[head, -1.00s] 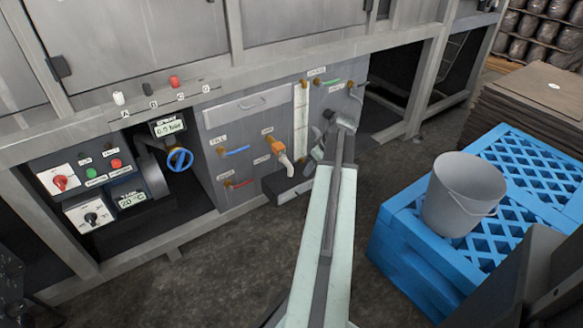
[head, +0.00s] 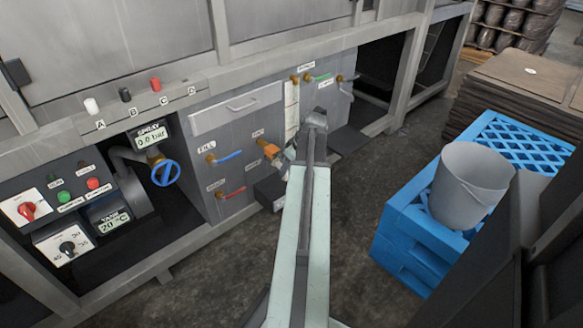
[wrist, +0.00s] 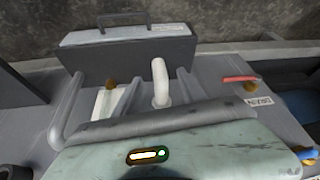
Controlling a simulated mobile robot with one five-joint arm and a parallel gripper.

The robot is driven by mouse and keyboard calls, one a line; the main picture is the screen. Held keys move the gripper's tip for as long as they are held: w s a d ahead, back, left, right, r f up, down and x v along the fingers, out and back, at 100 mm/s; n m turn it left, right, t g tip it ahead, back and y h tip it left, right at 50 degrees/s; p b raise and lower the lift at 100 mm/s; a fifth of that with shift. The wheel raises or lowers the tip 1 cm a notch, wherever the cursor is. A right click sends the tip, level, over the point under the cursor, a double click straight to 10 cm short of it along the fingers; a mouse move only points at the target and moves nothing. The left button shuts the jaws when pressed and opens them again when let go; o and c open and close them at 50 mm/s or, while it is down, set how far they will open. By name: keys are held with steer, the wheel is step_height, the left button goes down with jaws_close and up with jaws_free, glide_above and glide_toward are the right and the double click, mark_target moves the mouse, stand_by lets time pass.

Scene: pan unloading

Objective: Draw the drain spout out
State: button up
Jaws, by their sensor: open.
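The drain spout is the pale curved pipe (wrist: 160,82), seen upright near the middle of the wrist view. In the head view its orange valve fitting (head: 269,149) shows on the grey panel, with the spout mostly hidden behind my arm. My gripper (wrist: 160,78) is open, with one grey finger on each side of the spout in the wrist view. I cannot tell whether either finger touches it. In the head view my gripper is largely hidden behind my forearm.
A grey box with a handle (wrist: 125,50) lies just beyond the spout. A red lever (wrist: 240,79) and a blue lever (head: 228,155) are nearby on the panel. A grey bucket (head: 468,185) stands on a blue pallet (head: 410,225) at the right. The floor between is clear.

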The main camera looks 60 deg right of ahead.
steer(key=b+x, duration=0.3)
steer(key=x, duration=0.2)
steer(key=shift+s, duration=0.15)
steer(key=shift+r, duration=0.1)
jaws_close()
